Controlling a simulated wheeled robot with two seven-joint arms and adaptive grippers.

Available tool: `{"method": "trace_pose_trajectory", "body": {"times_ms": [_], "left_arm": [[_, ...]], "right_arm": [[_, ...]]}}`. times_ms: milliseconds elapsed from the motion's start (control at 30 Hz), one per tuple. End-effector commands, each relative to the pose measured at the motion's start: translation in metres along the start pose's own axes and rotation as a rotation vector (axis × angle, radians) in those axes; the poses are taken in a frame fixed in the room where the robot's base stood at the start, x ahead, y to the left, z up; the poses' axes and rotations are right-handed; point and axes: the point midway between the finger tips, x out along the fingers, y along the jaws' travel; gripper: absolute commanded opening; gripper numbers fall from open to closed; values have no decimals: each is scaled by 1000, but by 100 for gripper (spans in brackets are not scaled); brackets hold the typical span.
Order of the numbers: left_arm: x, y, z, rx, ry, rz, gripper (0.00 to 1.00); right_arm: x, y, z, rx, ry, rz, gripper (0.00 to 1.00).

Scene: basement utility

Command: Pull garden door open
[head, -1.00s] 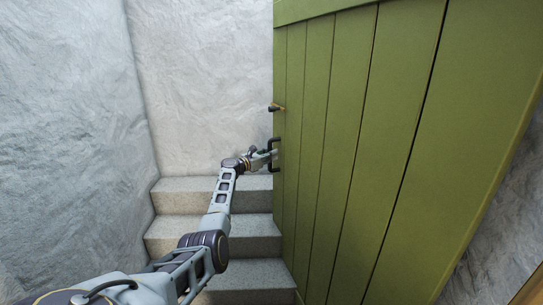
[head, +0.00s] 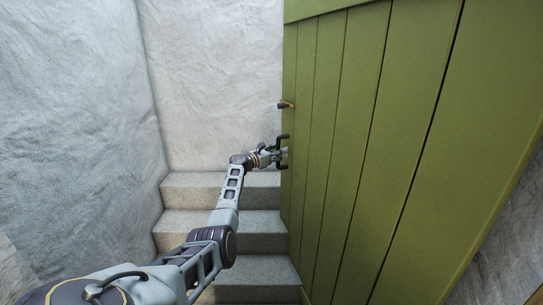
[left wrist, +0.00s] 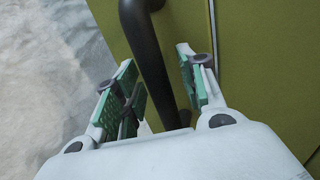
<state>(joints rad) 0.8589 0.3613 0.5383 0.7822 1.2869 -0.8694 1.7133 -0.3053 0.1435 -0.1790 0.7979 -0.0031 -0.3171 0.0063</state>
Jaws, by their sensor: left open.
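The green plank door (head: 345,150) fills the right of the head view. It stands ajar, with stone steps showing past its left edge. A black bar handle (head: 284,138) is on the door near that edge; it also shows in the left wrist view (left wrist: 150,50) as a dark upright bar. My left gripper (head: 280,153) is at the handle. In the left wrist view its green-padded fingers (left wrist: 157,70) are open, one on each side of the bar. Whether either pad touches the bar I cannot tell. My right gripper is in neither view.
A small latch lever (head: 286,105) sticks out from the door above the handle. Stone steps (head: 222,225) rise behind the door's free edge. A rough pale wall (head: 75,110) stands on the left, close to my left arm.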

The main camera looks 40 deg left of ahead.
Motion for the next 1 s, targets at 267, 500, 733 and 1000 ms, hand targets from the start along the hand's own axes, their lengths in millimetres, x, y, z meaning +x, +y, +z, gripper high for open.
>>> {"method": "trace_pose_trajectory", "body": {"times_ms": [267, 500, 733, 1000], "left_arm": [[-8, 0, -1, 0, 1, 0, 41], [-23, 0, -1, 0, 0, 1, 41], [-39, 0, -1, 1, 0, 0, 41], [-60, 0, -1, 1, 1, 0, 41]], "right_arm": [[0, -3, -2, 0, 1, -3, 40], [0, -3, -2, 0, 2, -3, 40], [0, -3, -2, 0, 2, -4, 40], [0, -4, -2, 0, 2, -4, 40]]}}
